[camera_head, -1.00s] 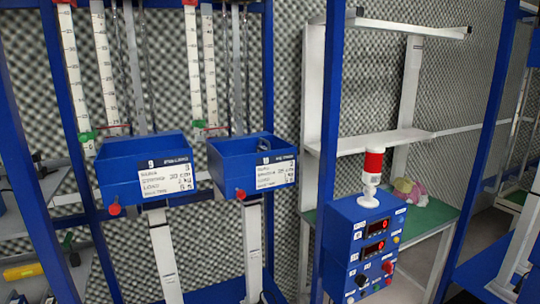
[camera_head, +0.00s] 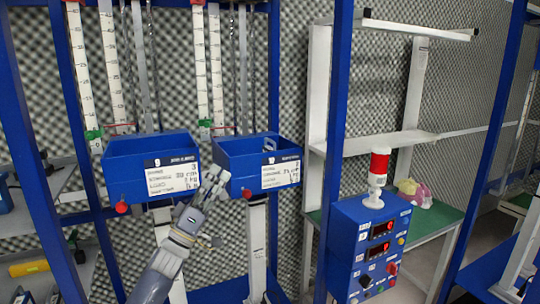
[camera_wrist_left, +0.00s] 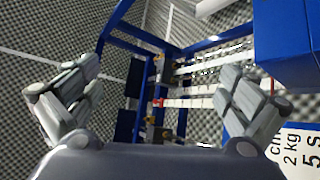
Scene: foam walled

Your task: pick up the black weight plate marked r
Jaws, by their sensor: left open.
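I cannot make out a black weight plate marked r in either view. Two blue bins stand side by side on the rack, the left bin (camera_head: 125,160) and the right bin (camera_head: 235,150), each with a white label on its front. Their insides are mostly hidden by the front walls. My left gripper (camera_head: 212,182) is in front of the gap between the bins, pointing up, near the right bin's left edge. In the left wrist view its fingers (camera_wrist_left: 150,100) are wide apart with nothing between them. A blue bin (camera_wrist_left: 285,45) shows at the right there. My right gripper is out of view.
Right of the bins stands a blue control box (camera_head: 365,245) with red displays and a red-white lamp (camera_head: 378,170). Behind it is a green-topped table (camera_head: 435,215). Blue posts and white scales (camera_head: 80,65) frame the bins. A shelf (camera_head: 30,225) is at left.

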